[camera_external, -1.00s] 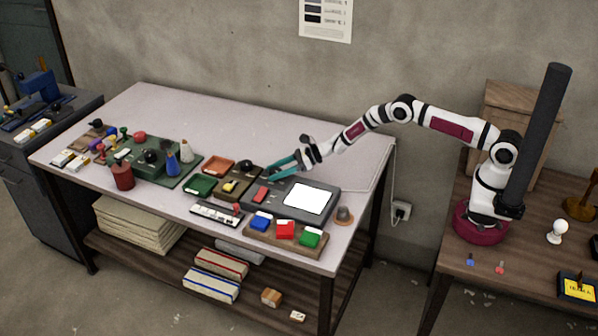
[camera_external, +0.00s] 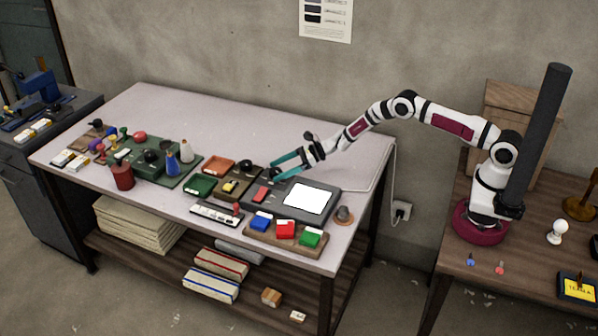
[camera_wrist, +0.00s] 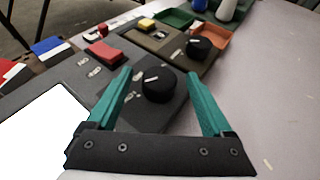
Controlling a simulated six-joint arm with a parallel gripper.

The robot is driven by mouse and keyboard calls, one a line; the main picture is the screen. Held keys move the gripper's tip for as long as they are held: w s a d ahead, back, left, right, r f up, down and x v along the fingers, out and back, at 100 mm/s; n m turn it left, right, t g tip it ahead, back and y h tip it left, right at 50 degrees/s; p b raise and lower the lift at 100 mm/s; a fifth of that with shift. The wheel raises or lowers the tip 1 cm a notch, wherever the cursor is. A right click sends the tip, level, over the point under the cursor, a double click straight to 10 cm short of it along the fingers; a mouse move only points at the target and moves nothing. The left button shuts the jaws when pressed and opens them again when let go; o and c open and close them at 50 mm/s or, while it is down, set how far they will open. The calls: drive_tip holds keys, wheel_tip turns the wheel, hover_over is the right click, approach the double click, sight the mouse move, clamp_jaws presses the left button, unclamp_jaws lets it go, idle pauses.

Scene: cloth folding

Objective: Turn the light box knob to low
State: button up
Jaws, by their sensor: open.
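The light box (camera_external: 262,207) is a dark grey unit with a lit white panel (camera_external: 308,198), near the right end of the table. Its black round knob (camera_wrist: 158,84) with a white pointer line shows in the wrist view, between my fingers. My gripper (camera_wrist: 160,85) is open, with one teal finger on each side of the knob and gaps to both. In the external view, my gripper (camera_external: 279,168) is over the back left corner of the light box and largely hides the knob. I cannot tell the knob's exact setting.
A second black knob (camera_wrist: 199,47) sits on a brown-olive unit just beyond. An orange tray (camera_external: 217,166) and green tray (camera_external: 199,185) stand farther left. The back of the table (camera_external: 230,125) is clear.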

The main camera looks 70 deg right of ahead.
drive_tip(key=v, duration=1.4)
drive_tip(key=shift+s+r, duration=0.15)
drive_tip(key=shift+r, duration=0.05)
drive_tip(key=shift+d, duration=0.1)
drive_tip(key=s+a+r+n+g+y, duration=0.2)
drive_tip(key=s+a+r+n+g, duration=0.6)
drive_tip(key=s+a+r+n, duration=0.7)
drive_tip(key=s+d+n+g+h, duration=0.1)
drive_tip(key=s+d+n+h, duration=0.2)
drive_tip(key=s, duration=1)
drive_tip(key=s+d+r+n+g+h, duration=0.1)
drive_tip(key=s+n+h, duration=0.4)
drive_tip(key=s, duration=0.9)
drive_tip(key=shift+d+g, duration=0.7)
drive_tip(key=shift+d, duration=0.5)
